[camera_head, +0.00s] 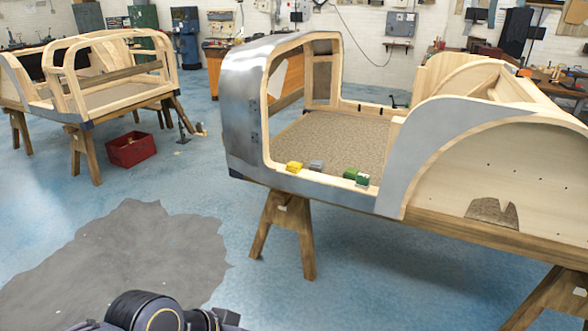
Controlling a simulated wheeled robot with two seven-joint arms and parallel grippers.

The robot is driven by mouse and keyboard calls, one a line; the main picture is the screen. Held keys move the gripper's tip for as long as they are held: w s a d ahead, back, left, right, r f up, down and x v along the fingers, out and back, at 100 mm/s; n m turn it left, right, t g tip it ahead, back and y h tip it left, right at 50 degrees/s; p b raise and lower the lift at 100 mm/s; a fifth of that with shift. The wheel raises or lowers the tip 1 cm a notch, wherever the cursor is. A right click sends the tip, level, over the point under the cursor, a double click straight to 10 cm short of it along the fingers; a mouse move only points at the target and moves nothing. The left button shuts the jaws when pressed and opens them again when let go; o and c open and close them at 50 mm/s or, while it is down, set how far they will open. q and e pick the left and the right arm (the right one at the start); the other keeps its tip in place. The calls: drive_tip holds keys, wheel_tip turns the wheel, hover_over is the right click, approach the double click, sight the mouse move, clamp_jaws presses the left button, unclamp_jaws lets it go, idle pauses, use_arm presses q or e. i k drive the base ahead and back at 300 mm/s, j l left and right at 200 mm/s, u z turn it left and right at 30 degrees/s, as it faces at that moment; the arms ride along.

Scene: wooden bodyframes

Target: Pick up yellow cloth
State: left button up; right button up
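The yellow cloth (294,168) is a small folded bundle on the lower sill of the near wooden bodyframe's door opening (330,185). A grey cloth (316,166) lies just to its right. Further right on the same sill are a green cloth (350,173) and another green item with a pale part (362,180). Neither of my grippers is in view. Only dark rounded parts of my own arm show at the bottom edge, far from the cloths.
The near bodyframe has a grey metal-skinned pillar (246,110) and rests on wooden trestles (290,235). A second bodyframe (110,80) stands at the left, with a red crate (130,149) on the floor beside it. Blue floor with a grey patch (120,260) lies open in front.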

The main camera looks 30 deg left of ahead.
sight(293, 167)
drive_tip(key=i+j+z, duration=0.1)
drive_tip(key=i+j, duration=0.35)
drive_tip(key=i+j+z, duration=0.1)
drive_tip(key=i+j, duration=0.75)
drive_tip(key=j, duration=0.15)
drive_tip(key=i+j+z, duration=0.15)
drive_tip(key=i+j, duration=0.3)
drive_tip(key=i+j+z, duration=0.1)
drive_tip(key=i+j, duration=0.3)
drive_tip(key=j, duration=0.25)
